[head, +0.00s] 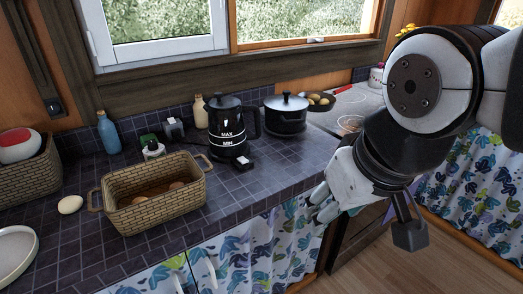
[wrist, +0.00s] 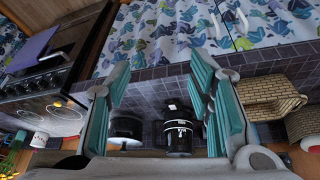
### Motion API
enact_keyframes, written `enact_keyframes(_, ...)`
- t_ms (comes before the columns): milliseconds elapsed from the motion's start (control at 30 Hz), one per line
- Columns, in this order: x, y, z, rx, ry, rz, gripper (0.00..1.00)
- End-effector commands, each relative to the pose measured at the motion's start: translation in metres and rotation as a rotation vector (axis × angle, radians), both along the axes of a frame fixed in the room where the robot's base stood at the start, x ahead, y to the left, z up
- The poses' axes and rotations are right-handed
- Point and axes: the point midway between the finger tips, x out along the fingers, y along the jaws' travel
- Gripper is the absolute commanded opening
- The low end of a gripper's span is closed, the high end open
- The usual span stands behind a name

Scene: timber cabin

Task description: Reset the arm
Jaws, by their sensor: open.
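My arm comes in from the right of the head view and bends down. My gripper (head: 319,203) hangs in front of the counter's front edge, beside the patterned curtain. In the wrist view my gripper (wrist: 158,72) shows two teal-padded fingers spread wide apart. Nothing is held between them. The wrist picture is upside down, with the counter, black kettle and dark pot seen beyond the fingers.
On the tiled counter (head: 80,243) stand a wicker basket (head: 155,214) with brown round items, a black kettle (head: 226,128), a pot (head: 286,120) and several bottles. A pale oval item (head: 70,204) lies left of the basket. Open wooden floor (head: 440,250) lies at lower right.

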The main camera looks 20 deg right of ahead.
Motion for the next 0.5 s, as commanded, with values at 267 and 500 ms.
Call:
enact_keyframes(267, -0.026, 0.009, -0.001, 0.027, 0.055, 0.019, 0.48)
enact_keyframes(500, -0.027, 0.009, 0.004, 0.027, 0.047, 0.018, 0.48)
